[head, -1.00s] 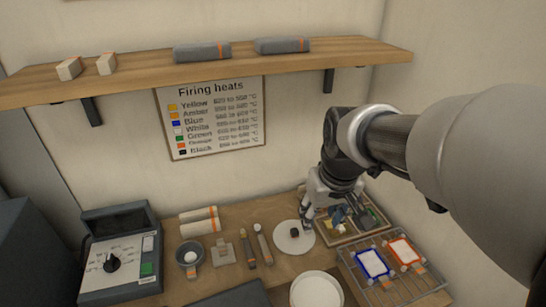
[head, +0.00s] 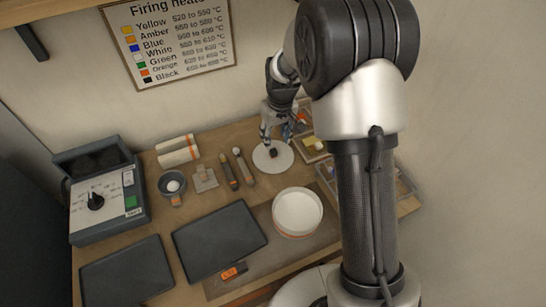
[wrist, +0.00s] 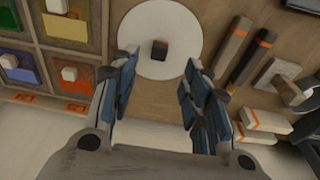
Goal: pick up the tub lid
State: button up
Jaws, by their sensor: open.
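The tub lid (head: 264,160) is a flat white disc with a dark knob (head: 273,152) in its middle, lying on the wooden bench. In the wrist view the lid (wrist: 137,50) lies just ahead of the fingers, with its dark knob (wrist: 159,49) roughly in line with the gap between them. My gripper (head: 276,137) is above the far side of the lid. Its blue-padded fingers (wrist: 157,85) are spread and hold nothing. The open round white tub (head: 297,211) stands on the bench nearer the front.
Two tools (head: 242,165) lie just left of the lid. A compartment tray of coloured pieces (wrist: 68,40) is on its other side. Two dark trays (head: 220,239) lie at the front left. A control box (head: 103,195) and a small bowl (head: 172,186) stand at the left.

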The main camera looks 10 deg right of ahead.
aim_at(274, 151)
jog(key=f, duration=0.3)
jog(key=w+f+b, duration=0.1)
jog(key=f, duration=0.1)
jog(key=f+b, duration=0.1)
jog(key=f, duration=0.2)
jog(key=shift+w+a+f, duration=0.15)
jog(key=shift+w+f, duration=0.15)
jog(key=shift+w, duration=0.1)
jog(key=shift+c, duration=0.2)
grip_shut()
